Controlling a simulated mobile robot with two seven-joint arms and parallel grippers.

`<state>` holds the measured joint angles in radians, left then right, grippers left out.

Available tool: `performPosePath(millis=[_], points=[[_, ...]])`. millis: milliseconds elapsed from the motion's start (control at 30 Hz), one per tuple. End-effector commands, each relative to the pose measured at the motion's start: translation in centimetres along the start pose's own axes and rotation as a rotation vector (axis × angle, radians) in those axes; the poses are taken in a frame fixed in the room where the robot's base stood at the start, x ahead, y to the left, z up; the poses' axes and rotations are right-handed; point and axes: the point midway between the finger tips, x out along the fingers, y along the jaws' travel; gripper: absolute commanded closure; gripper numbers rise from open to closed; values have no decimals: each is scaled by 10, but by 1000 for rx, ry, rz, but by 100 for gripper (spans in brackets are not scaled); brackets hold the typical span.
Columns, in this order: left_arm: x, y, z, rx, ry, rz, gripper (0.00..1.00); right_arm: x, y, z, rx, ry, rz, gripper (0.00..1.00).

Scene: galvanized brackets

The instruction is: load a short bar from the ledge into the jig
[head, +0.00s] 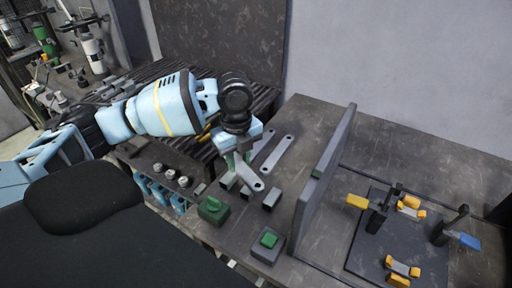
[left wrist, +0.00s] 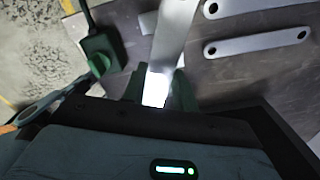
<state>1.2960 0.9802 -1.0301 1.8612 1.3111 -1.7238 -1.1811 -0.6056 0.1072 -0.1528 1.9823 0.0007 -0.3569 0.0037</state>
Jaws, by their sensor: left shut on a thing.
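My left gripper (head: 241,160) points down over the left part of the bench and is shut on a light metal bar (head: 250,178) with a rounded, holed end. In the left wrist view the green fingers (left wrist: 158,90) clasp this bar (left wrist: 172,42), which glares brightly near the grip. Another flat holed bar (head: 277,154) lies beside it on the bench and shows in the left wrist view (left wrist: 257,43). The jig (head: 366,247), a dark plate with orange rests and clamps, is at the right, apart from the gripper. My right gripper is out of view.
An upright grey panel (head: 325,172) stands between the bars and the jig. A green box (head: 213,210) and a green-button box (head: 268,245) are near the front edge. A yellow-handled clamp (head: 357,201) and a blue-handled one (head: 469,241) rise at the jig.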

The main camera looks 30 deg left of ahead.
Motion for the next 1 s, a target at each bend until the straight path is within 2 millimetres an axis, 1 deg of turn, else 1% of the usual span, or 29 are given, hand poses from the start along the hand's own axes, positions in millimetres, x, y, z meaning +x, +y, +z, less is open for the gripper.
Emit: performPosePath(millis=[133,400,667,867,1000], points=[[1,7,-8,-260,0,1,100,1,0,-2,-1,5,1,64],[2,18,-25,-740,0,-1,100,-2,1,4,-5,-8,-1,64],[3,28,-43,-1195,-1,0,100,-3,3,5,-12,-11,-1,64],[4,32,-64,-1525,0,3,100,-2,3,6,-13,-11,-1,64],[4,32,-85,-1720,1,3,100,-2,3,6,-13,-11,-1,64]])
